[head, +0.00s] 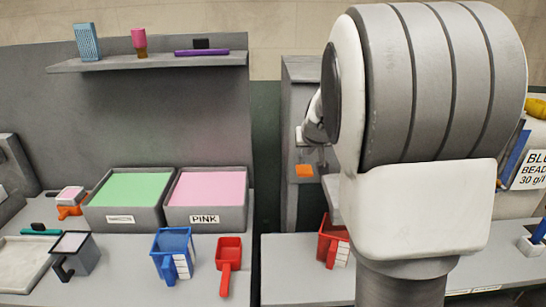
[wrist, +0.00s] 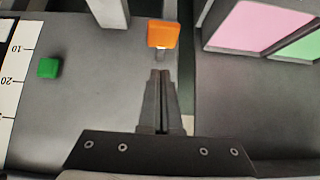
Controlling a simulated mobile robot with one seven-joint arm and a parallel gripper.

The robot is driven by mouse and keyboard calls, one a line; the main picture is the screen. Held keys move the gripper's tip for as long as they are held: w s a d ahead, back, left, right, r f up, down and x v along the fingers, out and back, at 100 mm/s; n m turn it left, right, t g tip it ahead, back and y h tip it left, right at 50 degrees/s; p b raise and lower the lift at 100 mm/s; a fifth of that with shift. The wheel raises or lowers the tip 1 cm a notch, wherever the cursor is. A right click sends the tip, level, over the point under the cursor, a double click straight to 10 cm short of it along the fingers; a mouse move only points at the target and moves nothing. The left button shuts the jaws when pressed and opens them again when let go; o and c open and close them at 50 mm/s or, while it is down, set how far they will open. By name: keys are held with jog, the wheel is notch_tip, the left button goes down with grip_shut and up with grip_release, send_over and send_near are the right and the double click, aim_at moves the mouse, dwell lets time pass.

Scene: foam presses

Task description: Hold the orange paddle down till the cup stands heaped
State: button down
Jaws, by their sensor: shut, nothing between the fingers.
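The orange paddle (head: 304,171) sticks out from the front of a grey press housing (head: 290,120) in the head view. It also shows at the top middle of the wrist view (wrist: 163,35). My gripper (wrist: 160,73) is shut and empty, its fingertips just short of the paddle in the wrist picture; I cannot tell whether they touch it. In the head view my arm hides much of the press. A red cup (head: 328,240) with a white marked strip stands on the counter below, partly hidden by my arm. Its contents cannot be seen.
A green bin (head: 127,188) and a pink bin (head: 208,187) stand at left. In front are a blue cup (head: 172,245) and a red scoop (head: 229,255). A green block (wrist: 48,67) lies beside a numbered scale (wrist: 18,80). A gap separates the counters.

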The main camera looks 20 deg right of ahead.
aim_at(306, 174)
jog(key=f, duration=0.2)
jog(key=f+b, duration=0.1)
jog(key=f, duration=0.1)
jog(key=shift+w+d+f, duration=0.1)
jog(key=shift+w+f, duration=0.1)
notch_tip(306, 174, down, 3)
jog(key=b, duration=0.3)
jog(key=shift+s, duration=0.1)
jog(key=shift+f, duration=0.15)
dwell(1.0)
